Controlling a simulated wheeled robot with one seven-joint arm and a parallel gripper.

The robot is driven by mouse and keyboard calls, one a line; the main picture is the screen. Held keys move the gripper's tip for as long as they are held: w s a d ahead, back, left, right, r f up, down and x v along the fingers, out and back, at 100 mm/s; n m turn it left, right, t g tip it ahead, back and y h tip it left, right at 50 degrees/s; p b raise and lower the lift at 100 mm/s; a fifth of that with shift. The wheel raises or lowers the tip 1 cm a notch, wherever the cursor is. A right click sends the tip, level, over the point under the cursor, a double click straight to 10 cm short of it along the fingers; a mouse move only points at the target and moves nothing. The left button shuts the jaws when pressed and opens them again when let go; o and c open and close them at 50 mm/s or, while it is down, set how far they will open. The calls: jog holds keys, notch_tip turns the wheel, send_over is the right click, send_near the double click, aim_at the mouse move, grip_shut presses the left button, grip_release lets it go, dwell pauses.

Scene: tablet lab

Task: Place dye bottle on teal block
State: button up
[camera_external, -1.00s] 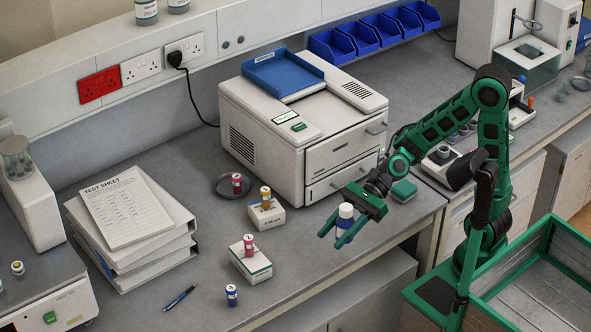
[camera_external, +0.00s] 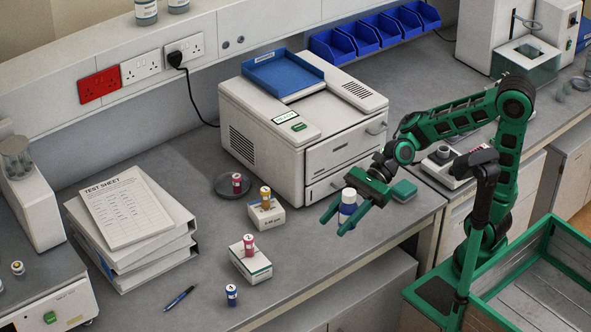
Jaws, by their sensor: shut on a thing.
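The dye bottle (camera_external: 348,208), with a white top and a blue band, is between the fingers of my gripper (camera_external: 335,223). The gripper is shut on it and holds it roughly upright near the bench's front edge. The fingers hide part of the bottle, and I cannot tell exactly how high its base is above the bench. The teal block (camera_external: 403,190) lies on the bench to the right of the gripper, by the front right corner of the white machine. Its top looks bare.
The white machine (camera_external: 264,142) with drawers stands close behind the gripper. A white device (camera_external: 437,167) sits right of the teal block.

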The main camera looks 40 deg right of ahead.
jog(key=shift+m+t, duration=0.7)
jog(key=w+d+f, duration=0.5)
jog(key=w+d, duration=0.1)
jog(key=w+d+f, duration=0.5)
jog(key=d+f, duration=0.1)
jog(key=shift+w+d+f, duration=0.1)
jog(key=shift+w+f, duration=0.05)
jog(key=shift+w, duration=0.2)
jog(key=w+d+r+t, duration=0.1)
jog(key=w+d+r, duration=0.1)
jog(key=d, duration=0.4)
jog(key=w+d+r, duration=0.1)
jog(key=d+r, duration=0.1)
jog(key=d, duration=0.3)
notch_tip(320, 180, up, 8)
jog(key=f+m+t, duration=0.1)
jog(key=m+t, duration=0.1)
send_over(395, 190)
notch_tip(395, 190, down, 12)
jog(key=shift+w+f, duration=0.1)
jog(key=shift+f, duration=0.1)
jog(key=o, duration=1.2)
jog(key=v, duration=1.2)
jog(key=shift+r, duration=0.15)
